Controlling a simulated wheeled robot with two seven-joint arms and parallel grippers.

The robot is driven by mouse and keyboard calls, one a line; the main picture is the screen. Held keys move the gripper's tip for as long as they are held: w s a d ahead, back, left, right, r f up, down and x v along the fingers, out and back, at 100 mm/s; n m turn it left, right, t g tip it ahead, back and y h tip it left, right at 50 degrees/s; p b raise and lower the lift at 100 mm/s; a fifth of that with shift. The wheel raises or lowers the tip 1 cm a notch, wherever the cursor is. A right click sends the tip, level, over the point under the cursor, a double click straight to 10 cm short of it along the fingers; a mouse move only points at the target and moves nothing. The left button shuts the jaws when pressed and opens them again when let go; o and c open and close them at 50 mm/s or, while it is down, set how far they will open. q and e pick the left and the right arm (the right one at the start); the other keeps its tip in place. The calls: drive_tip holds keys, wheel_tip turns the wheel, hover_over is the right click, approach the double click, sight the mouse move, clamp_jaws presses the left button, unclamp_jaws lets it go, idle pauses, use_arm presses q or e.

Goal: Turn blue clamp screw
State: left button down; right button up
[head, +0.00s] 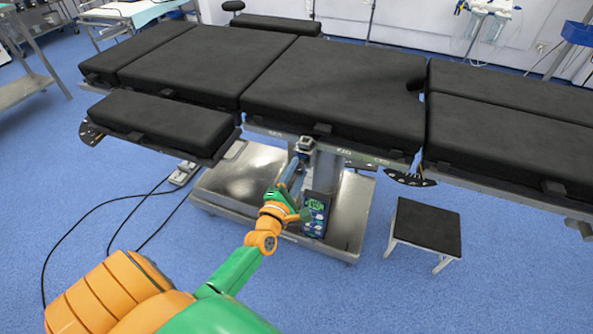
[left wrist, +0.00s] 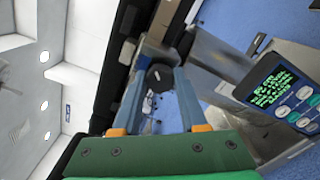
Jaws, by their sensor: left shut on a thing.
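My left gripper (head: 296,163) reaches up from the bottom of the head view to the clamp (head: 306,145) on the operating table's side rail. In the left wrist view my left gripper (left wrist: 161,72) has its two blue fingers on either side of a dark round knob (left wrist: 160,79), which looks like the end of the clamp screw. The fingers are shut on it. I see no clear blue on the knob itself. The clamp body (left wrist: 152,53) is behind it, grey and partly hidden. My right gripper is not in view.
The black-padded operating table (head: 330,85) spans the head view above my arm. A hand control with a lit screen (head: 316,214) hangs close beside the gripper and also shows in the left wrist view (left wrist: 277,91). A step stool (head: 427,226) stands to the right. Cables lie left.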

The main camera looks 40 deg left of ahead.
use_arm(q)
drive_tip(key=m, duration=0.3)
drive_tip(key=shift+m+p, duration=0.3)
drive_tip(key=shift+m, duration=0.1)
drive_tip(key=m, duration=0.3)
drive_tip(key=shift+m+p, duration=0.3)
drive_tip(key=m, duration=0.3)
drive_tip(key=shift+m+p, duration=0.3)
drive_tip(key=m, duration=0.4)
drive_tip(key=shift+f+p, duration=0.1)
drive_tip(key=shift+p, duration=0.25)
drive_tip(key=m, duration=0.7)
drive_tip(key=shift+m+p, duration=0.35)
drive_tip(key=shift+m, duration=0.05)
drive_tip(key=m, duration=0.7)
drive_tip(key=shift+m, duration=0.3)
